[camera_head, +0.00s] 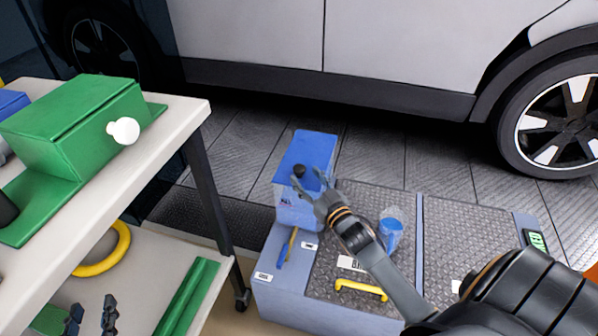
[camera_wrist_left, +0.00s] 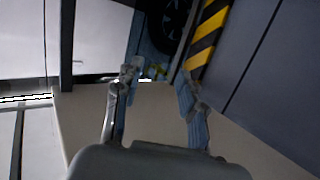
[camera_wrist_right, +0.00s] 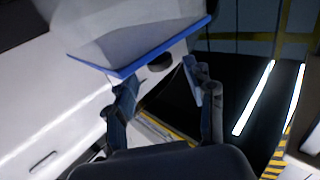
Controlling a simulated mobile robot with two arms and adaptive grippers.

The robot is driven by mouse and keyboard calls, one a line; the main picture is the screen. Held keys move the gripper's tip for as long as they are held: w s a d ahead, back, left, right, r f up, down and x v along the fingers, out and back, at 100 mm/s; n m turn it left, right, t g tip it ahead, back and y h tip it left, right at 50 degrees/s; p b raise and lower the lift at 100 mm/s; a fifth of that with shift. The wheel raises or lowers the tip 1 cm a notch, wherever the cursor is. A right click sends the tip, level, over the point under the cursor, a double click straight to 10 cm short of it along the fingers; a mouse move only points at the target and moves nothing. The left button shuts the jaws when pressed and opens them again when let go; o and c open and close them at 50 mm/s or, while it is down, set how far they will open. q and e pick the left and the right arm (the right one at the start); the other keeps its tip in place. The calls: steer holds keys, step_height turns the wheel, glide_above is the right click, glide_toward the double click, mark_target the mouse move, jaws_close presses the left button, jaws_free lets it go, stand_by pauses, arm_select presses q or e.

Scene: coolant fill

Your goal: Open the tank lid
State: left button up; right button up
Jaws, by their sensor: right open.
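The tank (camera_head: 297,212) has a pale, translucent lower body. Its blue lid (camera_head: 315,148) carries a dark round knob (camera_head: 299,170) near the front. My right gripper (camera_head: 311,180) is open, its fingertips close around the knob area; the head view does not show whether they touch it. In the right wrist view a blue-edged panel (camera_wrist_right: 140,45), apparently the lid, lies past the open fingers (camera_wrist_right: 160,88). A dark round knob (camera_wrist_right: 160,62) shows between and beyond the fingertips. My left gripper (camera_head: 90,317) is at the lower left by the bench; its fingers (camera_wrist_left: 160,90) are apart and empty.
A white bench (camera_head: 165,130) with a green machine (camera_head: 80,125) stands at left, with a yellow ring (camera_head: 104,250) on its lower shelf. Right of the tank, a clear blue container (camera_head: 390,232) stands on the metal-topped box (camera_head: 440,215). A car (camera_head: 400,50) is behind.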

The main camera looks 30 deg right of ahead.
mark_target(302, 173)
steer(key=w+b, duration=0.1)
steer(key=w, duration=0.3)
steer(key=shift+w+d, duration=0.1)
steer(key=shift+d, duration=0.1)
arm_select(q)
step_height(302, 173, up, 6)
steer(key=d+t+h, duration=0.1)
steer(key=t, duration=0.2)
steer(key=shift+w+t, duration=0.3)
steer(key=shift+w, duration=0.15)
arm_select(e)
steer(key=shift+w, duration=0.35)
jaws_close()
